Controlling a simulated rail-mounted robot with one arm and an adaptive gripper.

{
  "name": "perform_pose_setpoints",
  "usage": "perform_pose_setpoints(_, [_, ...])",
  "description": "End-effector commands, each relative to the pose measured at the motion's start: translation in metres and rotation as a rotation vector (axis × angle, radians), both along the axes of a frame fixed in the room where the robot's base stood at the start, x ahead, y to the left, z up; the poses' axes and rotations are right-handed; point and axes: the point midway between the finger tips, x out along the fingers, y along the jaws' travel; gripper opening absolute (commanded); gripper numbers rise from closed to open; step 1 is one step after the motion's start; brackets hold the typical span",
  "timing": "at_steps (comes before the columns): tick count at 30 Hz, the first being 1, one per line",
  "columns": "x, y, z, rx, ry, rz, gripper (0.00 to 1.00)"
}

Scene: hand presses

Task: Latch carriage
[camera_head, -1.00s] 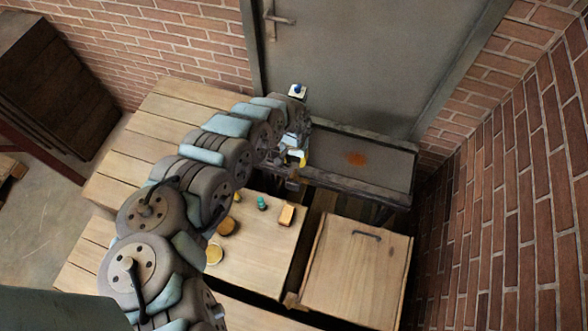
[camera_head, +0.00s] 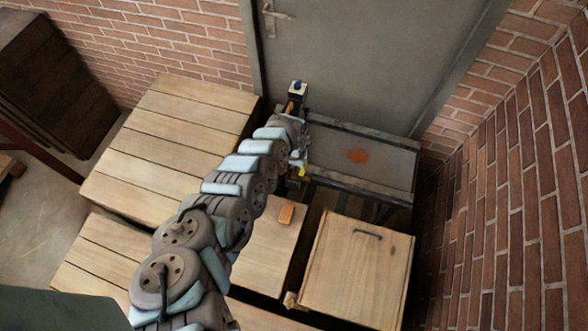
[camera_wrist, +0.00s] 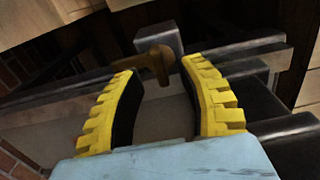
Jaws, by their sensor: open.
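My gripper (camera_wrist: 158,72) is open, its two yellow ridged fingers apart. In the wrist view a brown, bent handle (camera_wrist: 155,61) beside a dark grey block (camera_wrist: 158,38) shows at and beyond the fingertips. It appears between the tips, and I cannot tell whether they touch it. In the head view my gripper (camera_head: 301,168) is at the left end of the press bed (camera_head: 385,160), a grey flat bed with a rust-orange patch. My arm hides much of the press's left end; which part is the carriage is unclear.
A wooden cabinet (camera_head: 357,265) with a dark handle stands at the front right. A wide plank table (camera_head: 165,140) is clear at left. A grey door (camera_head: 350,60) and brick walls close in behind.

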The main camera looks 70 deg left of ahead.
Motion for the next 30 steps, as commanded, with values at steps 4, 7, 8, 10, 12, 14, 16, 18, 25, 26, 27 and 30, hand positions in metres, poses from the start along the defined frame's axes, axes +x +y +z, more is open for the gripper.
perform_pose_setpoints(4, [0.001,0.0,-0.019,0.002,-0.002,0.001,0.39])
perform_pose_setpoints(7, [0.001,0.001,-0.026,0.002,-0.002,0.0,0.39])
perform_pose_setpoints(8, [0.001,0.0,-0.027,0.002,-0.002,0.0,0.39])
perform_pose_setpoints(10, [0.001,0.0,-0.03,0.002,-0.002,-0.001,0.39])
perform_pose_setpoints(12, [0.001,0.0,-0.03,0.002,-0.001,-0.001,0.39])
perform_pose_setpoints(14, [0.001,0.0,-0.031,0.002,-0.001,-0.001,0.39])
perform_pose_setpoints(16, [0.0,0.0,-0.03,0.002,-0.001,0.0,0.39])
perform_pose_setpoints(18, [0.0,0.0,-0.03,0.002,-0.001,0.0,0.39])
perform_pose_setpoints(25, [0.0,0.0,-0.03,0.002,-0.001,0.0,0.0])
perform_pose_setpoints(26, [0.0,0.001,-0.03,0.002,-0.001,0.0,0.0])
perform_pose_setpoints(27, [0.0,0.001,-0.03,0.002,-0.001,0.0,0.0])
perform_pose_setpoints(30, [0.0,0.0,-0.03,0.002,-0.001,0.0,0.0])
